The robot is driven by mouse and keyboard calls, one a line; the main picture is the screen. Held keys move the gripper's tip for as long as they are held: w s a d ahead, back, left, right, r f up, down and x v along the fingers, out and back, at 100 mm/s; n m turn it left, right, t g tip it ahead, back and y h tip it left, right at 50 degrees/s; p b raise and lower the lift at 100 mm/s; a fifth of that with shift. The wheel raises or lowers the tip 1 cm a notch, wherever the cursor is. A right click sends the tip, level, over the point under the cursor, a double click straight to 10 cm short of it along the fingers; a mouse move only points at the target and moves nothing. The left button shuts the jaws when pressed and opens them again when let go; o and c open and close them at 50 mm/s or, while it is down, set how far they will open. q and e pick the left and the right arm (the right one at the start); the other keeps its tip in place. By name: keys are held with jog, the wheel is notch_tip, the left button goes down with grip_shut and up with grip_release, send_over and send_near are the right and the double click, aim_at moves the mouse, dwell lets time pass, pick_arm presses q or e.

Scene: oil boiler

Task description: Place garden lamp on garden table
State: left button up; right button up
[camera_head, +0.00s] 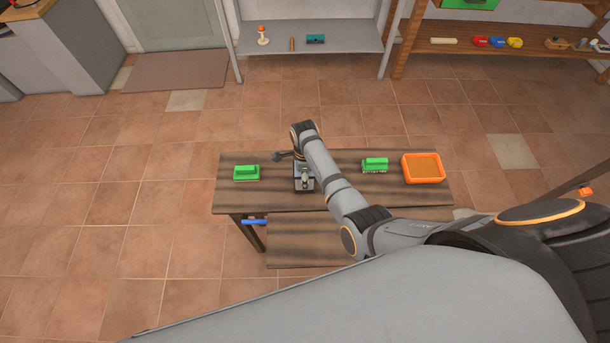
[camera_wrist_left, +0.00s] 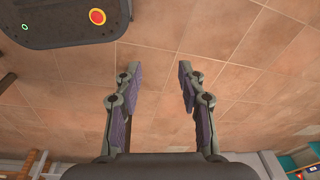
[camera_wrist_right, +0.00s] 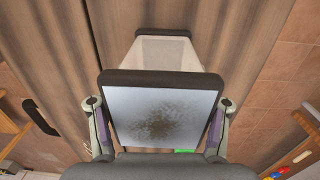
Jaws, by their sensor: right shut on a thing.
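The garden lamp (camera_wrist_right: 160,55) has a dark-framed square top with a mottled grey panel and a pale, tapering body. My right gripper (camera_wrist_right: 160,125) is shut on its top, with one finger on each side. In the head view the lamp (camera_head: 304,188) is mostly hidden under my right wrist, over the middle of the garden table (camera_head: 335,190). I cannot tell whether its base touches the brown striped wooden top. My left gripper (camera_wrist_left: 157,85) is open and empty above the tiled floor and is out of the head view.
Green brushes lie left (camera_head: 246,173) and right (camera_head: 375,164) of the lamp. An orange tray (camera_head: 423,168) sits at the table's right end. Shelves (camera_head: 312,38) stand at the back; floor between is clear.

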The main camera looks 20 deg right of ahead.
jog(key=shift+a+f, duration=0.1)
jog(key=shift+a, duration=0.05)
jog(key=o, duration=1.3)
jog(key=shift+o, duration=1.2)
jog(key=shift+w, duration=0.1)
jog(key=shift+o, duration=0.4)
jog(key=shift+r, duration=0.3)
jog(key=r, duration=1.1)
jog(key=shift+w+r+b, duration=0.2)
jog(key=shift+r+b, duration=0.15)
pick_arm(q)
jog(key=shift+s+a+f, duration=0.15)
jog(key=shift+s+f, duration=0.1)
jog(key=shift+s, duration=0.35)
jog(key=shift+s+a+f, duration=0.15)
jog(key=shift+s+f, duration=0.05)
jog(key=shift+s, duration=0.35)
